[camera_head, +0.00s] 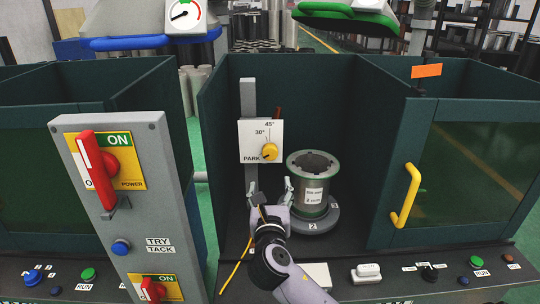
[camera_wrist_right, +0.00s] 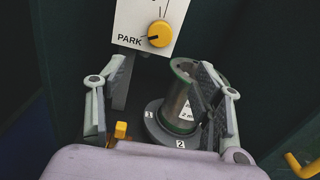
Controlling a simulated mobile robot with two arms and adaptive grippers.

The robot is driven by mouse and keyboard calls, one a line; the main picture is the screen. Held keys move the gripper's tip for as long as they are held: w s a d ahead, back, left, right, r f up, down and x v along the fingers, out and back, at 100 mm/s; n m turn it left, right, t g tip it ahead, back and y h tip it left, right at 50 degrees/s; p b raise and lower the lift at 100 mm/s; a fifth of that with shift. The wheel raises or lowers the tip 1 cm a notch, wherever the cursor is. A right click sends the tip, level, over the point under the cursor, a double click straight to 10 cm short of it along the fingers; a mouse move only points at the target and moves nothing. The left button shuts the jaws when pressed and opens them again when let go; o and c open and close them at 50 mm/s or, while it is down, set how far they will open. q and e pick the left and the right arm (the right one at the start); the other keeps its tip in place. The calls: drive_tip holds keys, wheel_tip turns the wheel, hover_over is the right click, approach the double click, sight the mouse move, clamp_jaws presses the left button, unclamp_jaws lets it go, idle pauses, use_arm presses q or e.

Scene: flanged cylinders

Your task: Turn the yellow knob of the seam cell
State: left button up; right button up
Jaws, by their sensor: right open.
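The yellow knob (camera_head: 269,152) sits on a white dial plate (camera_head: 247,142) marked PARK, 30° and 45°, fixed to a grey upright post in the middle cell. In the right wrist view the knob (camera_wrist_right: 159,34) has a dark mark on its left side, towards PARK. My right gripper (camera_head: 270,190) is open and empty, below the plate and apart from the knob. In the right wrist view its two fingers (camera_wrist_right: 165,75) are spread wide, with the knob beyond and above them. My left gripper is not in view.
A flanged cylinder (camera_head: 313,184) stands on a grey round base (camera_head: 318,222) right of my gripper. Dark green walls (camera_head: 375,150) enclose the cell. A grey switch panel (camera_head: 172,200) with red handles stands at left. A yellow door handle (camera_head: 406,196) juts out at right.

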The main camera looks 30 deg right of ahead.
sight(270, 154)
drive_tip(key=p+x, duration=0.1)
drive_tip(key=x, duration=1.6)
drive_tip(key=shift+p, duration=0.3)
drive_tip(key=shift+c, duration=0.3)
clamp_jaws()
